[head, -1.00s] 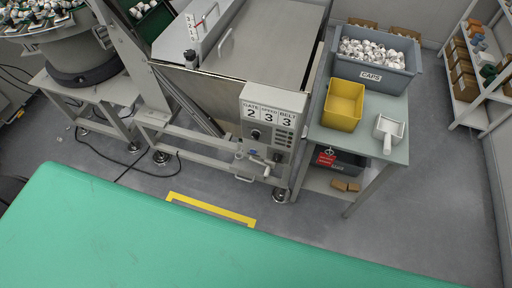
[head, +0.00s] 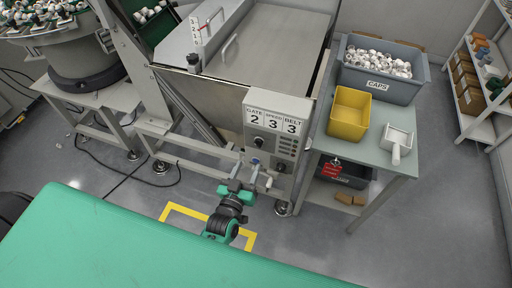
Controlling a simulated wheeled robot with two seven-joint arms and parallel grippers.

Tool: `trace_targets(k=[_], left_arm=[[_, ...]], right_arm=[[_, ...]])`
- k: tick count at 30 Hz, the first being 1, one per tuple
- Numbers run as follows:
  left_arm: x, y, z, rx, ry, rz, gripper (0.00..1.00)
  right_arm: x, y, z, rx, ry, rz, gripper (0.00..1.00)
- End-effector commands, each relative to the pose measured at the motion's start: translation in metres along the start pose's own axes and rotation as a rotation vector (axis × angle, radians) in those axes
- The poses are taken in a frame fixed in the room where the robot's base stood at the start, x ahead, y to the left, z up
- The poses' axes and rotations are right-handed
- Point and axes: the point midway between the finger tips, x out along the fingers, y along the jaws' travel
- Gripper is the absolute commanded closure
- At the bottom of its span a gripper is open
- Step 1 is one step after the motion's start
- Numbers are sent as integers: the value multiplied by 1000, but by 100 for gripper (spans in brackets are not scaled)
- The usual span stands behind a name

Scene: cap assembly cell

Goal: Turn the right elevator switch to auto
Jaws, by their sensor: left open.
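The grey control panel (head: 275,128) stands on the front of the elevator, with signs for gate 2, speed 3 and belt 3. My right gripper is not in view.
A side table (head: 385,158) to the right of the panel holds a yellow bin (head: 349,115), a grey caps crate (head: 380,88) and a white scoop (head: 397,140). Yellow floor marking (head: 185,209) lies below the panel.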

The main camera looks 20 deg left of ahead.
Motion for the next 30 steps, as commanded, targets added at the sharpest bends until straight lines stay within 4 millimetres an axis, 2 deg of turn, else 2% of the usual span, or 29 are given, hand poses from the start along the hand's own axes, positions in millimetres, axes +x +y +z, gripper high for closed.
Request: trace_targets(k=[6, 15, 21, 28, 29, 30], left_arm=[[41, 0, -2, 0, 0, 0, 51], [79, 0, 0, 0, -2, 0, 51], [88, 0, 1, 0, -2, 0, 51], [88, 0, 1, 0, -2, 0, 51], [88, 0, 1, 0, -2, 0, 53], [88, 0, 1, 0, -2, 0, 61]], right_arm=[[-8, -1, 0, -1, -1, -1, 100], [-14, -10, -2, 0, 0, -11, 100], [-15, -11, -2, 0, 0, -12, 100], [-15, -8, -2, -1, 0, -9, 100], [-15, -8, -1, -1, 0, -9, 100], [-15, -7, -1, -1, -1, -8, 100]])
